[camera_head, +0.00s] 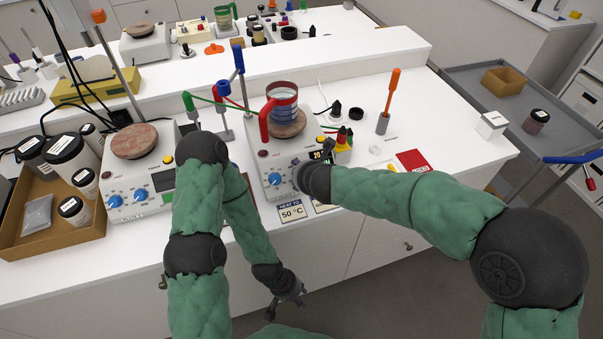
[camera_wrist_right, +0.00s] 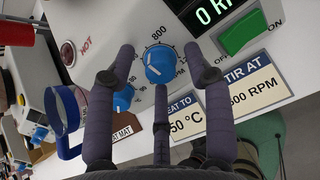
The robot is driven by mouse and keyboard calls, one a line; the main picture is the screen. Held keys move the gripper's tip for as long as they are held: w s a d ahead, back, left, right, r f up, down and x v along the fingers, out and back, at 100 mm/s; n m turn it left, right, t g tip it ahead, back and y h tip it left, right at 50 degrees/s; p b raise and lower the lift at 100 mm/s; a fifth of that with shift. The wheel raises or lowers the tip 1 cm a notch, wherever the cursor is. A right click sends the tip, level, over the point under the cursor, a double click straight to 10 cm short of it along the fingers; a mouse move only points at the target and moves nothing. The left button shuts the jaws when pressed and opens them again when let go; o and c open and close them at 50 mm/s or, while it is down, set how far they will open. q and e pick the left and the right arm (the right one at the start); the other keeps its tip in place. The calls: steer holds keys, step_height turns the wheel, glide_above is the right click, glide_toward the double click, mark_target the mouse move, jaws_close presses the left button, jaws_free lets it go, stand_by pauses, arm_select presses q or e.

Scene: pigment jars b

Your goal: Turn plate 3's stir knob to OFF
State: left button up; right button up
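The stirring hotplate (camera_head: 262,150) at the front centre has a round top carrying a glass beaker (camera_head: 284,107). Which plate is number 3 cannot be read. The pointer tilts to the upper left. My left gripper (camera_head: 287,298) hangs empty and open in front of the bench, low in the head view.
A second blue knob (camera_wrist_right: 123,98) lies beside the left finger. A green switch (camera_wrist_right: 238,33) and instruction cards (camera_wrist_right: 250,85) are close to the right finger. Another hotplate (camera_head: 128,180) and a box of jars (camera_head: 75,235) stand left.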

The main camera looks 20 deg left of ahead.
jaws_close()
